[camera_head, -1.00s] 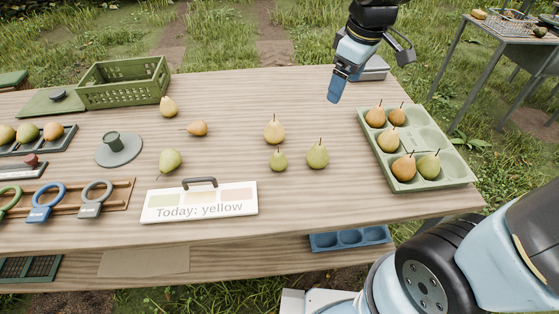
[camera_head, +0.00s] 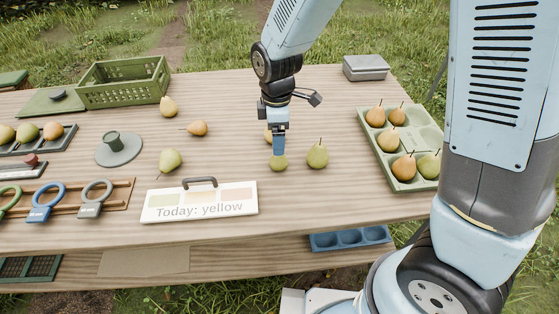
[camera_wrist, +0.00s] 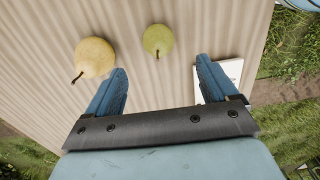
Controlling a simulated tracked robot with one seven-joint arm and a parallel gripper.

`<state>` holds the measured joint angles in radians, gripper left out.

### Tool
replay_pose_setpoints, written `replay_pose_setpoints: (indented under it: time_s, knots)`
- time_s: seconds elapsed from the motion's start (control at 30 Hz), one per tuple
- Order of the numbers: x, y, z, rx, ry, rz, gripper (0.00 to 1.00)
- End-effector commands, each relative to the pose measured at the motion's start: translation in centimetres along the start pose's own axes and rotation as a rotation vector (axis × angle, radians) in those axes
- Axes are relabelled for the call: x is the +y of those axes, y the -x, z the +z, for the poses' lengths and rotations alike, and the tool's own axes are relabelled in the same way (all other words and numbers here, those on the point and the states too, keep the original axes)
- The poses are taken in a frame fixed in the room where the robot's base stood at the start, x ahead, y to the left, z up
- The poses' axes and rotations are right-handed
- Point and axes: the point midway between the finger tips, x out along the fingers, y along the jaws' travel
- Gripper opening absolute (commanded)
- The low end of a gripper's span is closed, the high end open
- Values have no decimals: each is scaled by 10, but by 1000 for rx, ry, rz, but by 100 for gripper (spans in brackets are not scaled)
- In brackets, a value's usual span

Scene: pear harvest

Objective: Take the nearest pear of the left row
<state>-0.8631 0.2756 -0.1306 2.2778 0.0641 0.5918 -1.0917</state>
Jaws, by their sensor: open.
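On the left of the loose pears, a yellow-green pear (camera_head: 171,160) lies nearest me, with an orange-tan pear (camera_head: 197,128) and a yellow pear (camera_head: 168,107) farther back. My gripper (camera_head: 279,150) is open and empty, pointing down at the other group, right of these. A small green pear (camera_head: 278,163) shows just below its fingertips. In the wrist view this green pear (camera_wrist: 157,40) lies beyond the gap between my fingers (camera_wrist: 161,70). A yellow pear (camera_wrist: 95,57) is beside the left finger; in the head view my gripper mostly hides it. A larger green pear (camera_head: 317,155) stands to the right.
A sign reading "Today: yellow" (camera_head: 200,206) stands left of my gripper, near the front edge. A green tray (camera_head: 400,185) with several pears is at right. A green crate (camera_head: 123,85) and a grey box (camera_head: 366,68) are at the back.

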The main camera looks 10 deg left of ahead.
Motion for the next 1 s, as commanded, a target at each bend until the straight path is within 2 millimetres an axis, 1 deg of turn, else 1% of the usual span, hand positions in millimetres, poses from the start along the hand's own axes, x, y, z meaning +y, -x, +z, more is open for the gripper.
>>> replay_pose_setpoints:
  time_s: [0.03, 0.2, 0.3, 0.47, 0.57, 0.8, 1.0]
  knots:
    - [-1, -10, 1, -3, -1, -4, 86]
    - [0, -32, 1, -1, -2, -1, 86]
    - [0, -39, 1, -1, -3, -1, 86]
    - [0, -45, 1, 0, -2, 0, 86]
    - [1, -53, 1, -2, -2, -2, 86]
    - [3, -82, 1, -2, -4, -2, 86]
    - [3, -94, 1, -1, -4, 0, 86]
